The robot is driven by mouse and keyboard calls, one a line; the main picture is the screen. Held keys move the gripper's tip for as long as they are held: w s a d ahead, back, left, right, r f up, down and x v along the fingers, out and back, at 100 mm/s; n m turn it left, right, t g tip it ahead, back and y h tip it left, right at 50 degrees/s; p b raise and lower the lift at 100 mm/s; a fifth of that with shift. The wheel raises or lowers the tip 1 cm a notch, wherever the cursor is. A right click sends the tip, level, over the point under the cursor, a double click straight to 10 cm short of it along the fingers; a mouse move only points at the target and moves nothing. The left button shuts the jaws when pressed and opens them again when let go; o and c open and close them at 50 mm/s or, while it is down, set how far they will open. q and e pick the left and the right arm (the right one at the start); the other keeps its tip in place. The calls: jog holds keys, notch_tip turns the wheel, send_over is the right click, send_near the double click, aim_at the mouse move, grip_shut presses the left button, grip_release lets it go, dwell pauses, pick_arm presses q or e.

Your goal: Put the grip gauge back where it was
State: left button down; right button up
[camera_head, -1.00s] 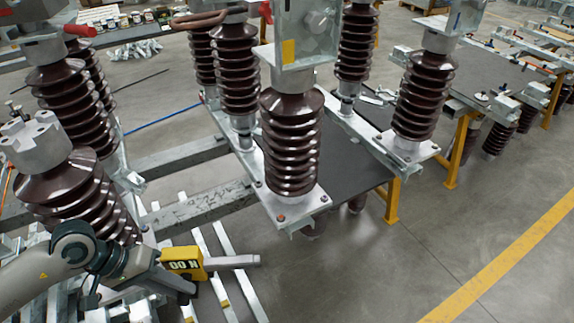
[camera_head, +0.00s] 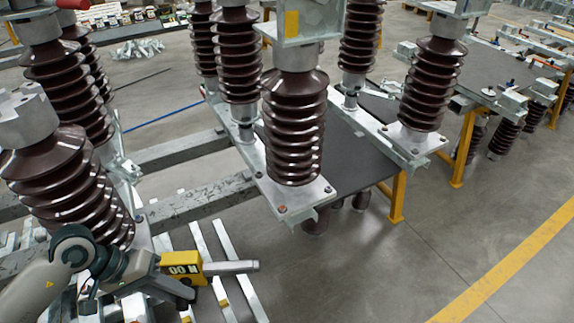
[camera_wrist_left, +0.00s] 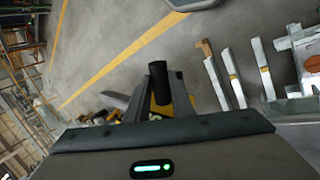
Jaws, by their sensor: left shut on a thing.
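The grip gauge (camera_head: 184,268) is a yellow block with a dark display face and a grey metal cylinder sticking out to the right. My left gripper (camera_head: 188,290) is shut on it and holds it at the lower left, in front of the insulators. In the left wrist view the gripper's dark fingers (camera_wrist_left: 160,105) show with a bit of yellow beside them; most of the gauge is hidden there. My right gripper is in neither view.
Brown ribbed insulators (camera_head: 295,125) stand on metal frames close to my left arm. Flat metal bars (camera_head: 240,270) lie beside the gauge. Yellow-legged tables (camera_head: 397,200) stand further right. The grey floor at the lower right is open, with a yellow line (camera_head: 510,262).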

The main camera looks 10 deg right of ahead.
pick_arm(q)
notch_tip(320, 180, down, 4)
jog(key=b, duration=0.3)
jog(key=shift+f, duration=0.2)
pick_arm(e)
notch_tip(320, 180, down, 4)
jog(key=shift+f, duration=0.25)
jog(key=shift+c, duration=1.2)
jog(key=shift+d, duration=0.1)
